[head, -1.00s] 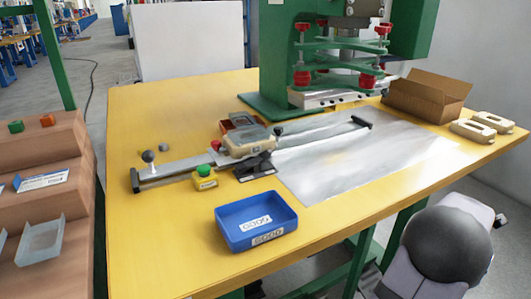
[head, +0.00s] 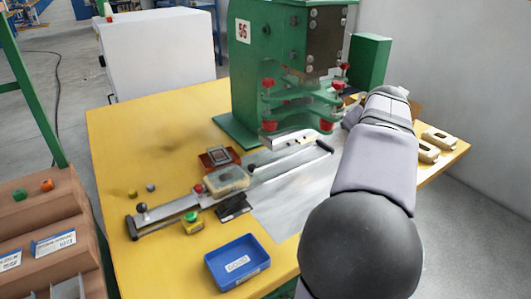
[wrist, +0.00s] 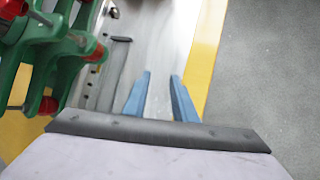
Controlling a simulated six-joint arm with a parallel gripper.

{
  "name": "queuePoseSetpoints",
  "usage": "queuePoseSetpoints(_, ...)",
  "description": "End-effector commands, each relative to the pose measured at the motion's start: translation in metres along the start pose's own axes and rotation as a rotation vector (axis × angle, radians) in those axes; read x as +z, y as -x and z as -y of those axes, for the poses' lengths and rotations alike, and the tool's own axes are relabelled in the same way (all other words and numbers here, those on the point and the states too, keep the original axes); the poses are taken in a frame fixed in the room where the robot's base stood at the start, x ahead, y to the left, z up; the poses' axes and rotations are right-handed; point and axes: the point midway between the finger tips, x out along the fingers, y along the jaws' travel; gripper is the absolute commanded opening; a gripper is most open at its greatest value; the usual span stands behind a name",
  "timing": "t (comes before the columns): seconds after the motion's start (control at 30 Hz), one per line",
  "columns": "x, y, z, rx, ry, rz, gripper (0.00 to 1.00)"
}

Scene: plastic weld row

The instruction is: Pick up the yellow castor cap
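A small, dull-yellow round piece (head: 132,194), which looks like the yellow castor cap, lies on the yellow table's left side in the head view. It blends with the tabletop and its detail is too small to tell. A similar grey piece (head: 151,187) lies just right of it. My gripper (wrist: 161,75) shows two blue fingers spread apart with nothing between them in the wrist view. It is over the right part of the table, far from the yellow piece. In the head view my arm hides the gripper's fingers.
The green press (head: 290,75) stands at the back near my gripper. A blue tray (head: 236,263), a yellow box with a green button (head: 193,224) and a slide rail with a clear-lidded carriage (head: 228,181) occupy the middle. Beige parts (head: 439,138) lie at the right edge. The table's left side is mostly clear.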

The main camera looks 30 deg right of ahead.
Motion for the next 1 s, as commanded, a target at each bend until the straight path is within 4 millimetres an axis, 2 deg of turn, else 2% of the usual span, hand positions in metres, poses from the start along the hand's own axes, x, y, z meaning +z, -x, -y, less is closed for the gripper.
queuePoseSetpoints(0.03,-0.018,0.028,-0.033,0.017,0.039,-0.075,0.25)
queuePoseSetpoints(0.1,-0.051,0.048,-0.057,0.024,0.084,-0.174,0.25)
queuePoseSetpoints(0.3,-0.131,0.112,-0.108,0.025,0.198,-0.417,0.25)
queuePoseSetpoints(0.4,-0.166,0.131,-0.135,-0.007,0.171,-0.51,0.25)
queuePoseSetpoints(0.57,-0.196,0.115,-0.172,-0.078,-0.022,-0.53,0.25)
queuePoseSetpoints(0.77,-0.236,0.088,-0.226,-0.158,-0.318,-0.513,0.25)
queuePoseSetpoints(1.0,-0.31,0.062,-0.285,-0.245,-0.682,-0.486,0.25)
